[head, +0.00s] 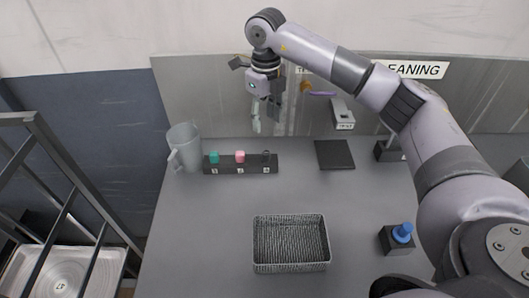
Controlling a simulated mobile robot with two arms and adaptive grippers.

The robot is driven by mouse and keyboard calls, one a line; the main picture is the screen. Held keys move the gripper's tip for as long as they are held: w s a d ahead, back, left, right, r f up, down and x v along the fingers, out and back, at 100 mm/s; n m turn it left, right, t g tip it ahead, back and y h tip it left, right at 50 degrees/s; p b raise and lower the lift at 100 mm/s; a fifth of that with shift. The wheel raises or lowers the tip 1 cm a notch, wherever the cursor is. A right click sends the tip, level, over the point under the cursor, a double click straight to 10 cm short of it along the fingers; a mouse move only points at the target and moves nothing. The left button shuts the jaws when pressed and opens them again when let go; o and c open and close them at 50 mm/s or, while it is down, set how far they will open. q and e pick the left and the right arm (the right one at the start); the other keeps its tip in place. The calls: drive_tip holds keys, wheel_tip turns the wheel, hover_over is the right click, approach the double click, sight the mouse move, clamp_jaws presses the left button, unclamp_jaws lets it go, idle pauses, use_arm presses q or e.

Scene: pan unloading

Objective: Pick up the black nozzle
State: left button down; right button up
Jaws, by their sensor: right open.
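The black nozzle (266,156) stands small and dark at the right end of a black holder (240,170) with numbered labels. A teal nozzle (214,157) and a pink nozzle (239,156) stand in the same holder to its left. My right gripper (265,126) points down above and behind the right part of the holder. It is open with nothing between its fingers, and it appears apart from the black nozzle. My left gripper is not in view.
A grey pitcher (184,148) stands left of the holder. A woven basket (291,268) is at the front middle. A dark square pad (334,154) lies right of the holder. A blue-topped block (398,238) is at the right. The counter between holder and basket is clear.

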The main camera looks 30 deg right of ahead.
sight(266, 152)
wheel_tip(266, 152, down, 8)
drive_tip(key=shift+p, duration=1.1)
drive_tip(key=shift+s+f+p, duration=0.1)
drive_tip(key=shift+f+p, duration=0.1)
drive_tip(key=shift+p, duration=0.1)
drive_tip(key=f+p, duration=0.2)
drive_tip(key=f, duration=0.1)
drive_tip(key=shift+s+f, duration=0.2)
drive_tip(key=shift+f, duration=0.7)
drive_tip(key=shift+c, duration=0.6)
clamp_jaws()
